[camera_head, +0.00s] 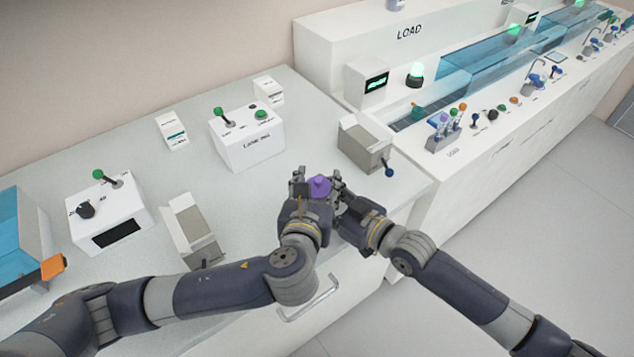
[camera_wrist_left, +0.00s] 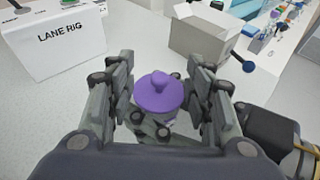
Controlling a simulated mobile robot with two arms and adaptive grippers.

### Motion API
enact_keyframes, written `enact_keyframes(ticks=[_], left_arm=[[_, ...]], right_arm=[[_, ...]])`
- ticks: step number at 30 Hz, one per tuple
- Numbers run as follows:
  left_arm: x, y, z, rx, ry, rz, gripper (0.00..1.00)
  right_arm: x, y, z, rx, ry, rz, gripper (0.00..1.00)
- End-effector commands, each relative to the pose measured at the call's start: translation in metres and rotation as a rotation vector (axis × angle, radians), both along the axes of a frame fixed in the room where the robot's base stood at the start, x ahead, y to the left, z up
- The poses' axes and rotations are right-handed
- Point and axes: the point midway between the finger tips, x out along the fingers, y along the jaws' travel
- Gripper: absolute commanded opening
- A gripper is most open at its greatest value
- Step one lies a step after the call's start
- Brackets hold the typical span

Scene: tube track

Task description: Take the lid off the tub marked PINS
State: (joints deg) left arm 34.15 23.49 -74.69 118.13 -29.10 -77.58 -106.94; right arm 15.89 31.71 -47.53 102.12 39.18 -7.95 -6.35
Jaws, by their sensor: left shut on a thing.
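A tub with a purple knobbed lid (camera_head: 319,186) stands between my two hands near the front edge of the white worktop.
A white box marked LANE RIG (camera_head: 246,139) stands behind, and an open grey bin (camera_head: 366,145) stands at the right. Another open bin (camera_head: 190,229) and a white control box (camera_head: 108,211) are at the left. The worktop between them is mostly clear.

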Motion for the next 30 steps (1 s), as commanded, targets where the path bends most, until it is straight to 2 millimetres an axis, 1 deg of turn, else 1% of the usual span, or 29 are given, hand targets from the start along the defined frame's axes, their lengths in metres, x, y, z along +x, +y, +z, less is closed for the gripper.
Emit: enact_keyframes(ticks=[5,21,30], left_arm=[[0.0,0.0,0.003,-0.001,-0.002,0.001,0.19],[0.0,0.0,0.021,-0.001,-0.001,-0.001,0.19],[0.0,0.0,0.022,0.0,0.0,0.0,0.19]], right_arm=[[0.0,0.0,0.0,0.0,0.0,0.0,0.01],[0.0,0.0,0.0,0.0,0.0,0.0,0.01],[0.0,0.0,0.0,0.0,0.0,0.0,0.01]])
